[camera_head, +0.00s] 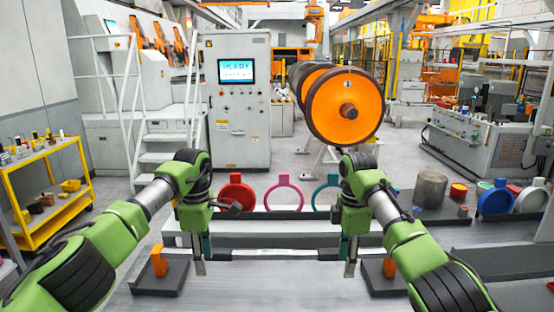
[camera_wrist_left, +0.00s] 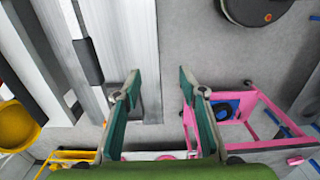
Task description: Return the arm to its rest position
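My two green arms reach forward over the grey workbench (camera_head: 240,285). My left gripper (camera_head: 201,258) points down at the bench's left part, beside a dark tray (camera_head: 158,284) with an orange block (camera_head: 158,261). In the left wrist view its two fingers (camera_wrist_left: 160,80) stand apart with nothing between them. My right gripper (camera_head: 350,258) points down beside another dark tray (camera_head: 378,284) with an orange block (camera_head: 389,267). Its fingers are seen edge-on, so their opening cannot be told. I see nothing held in it.
Red (camera_head: 236,192), pink (camera_head: 284,192) and teal (camera_head: 325,193) ring-shaped parts stand behind the bench. A wheelset with an orange wheel (camera_head: 345,105) lies beyond. A control cabinet (camera_head: 237,100) reads READY. A yellow cart (camera_head: 50,190) stands left. A grey cylinder (camera_head: 430,190) stands right.

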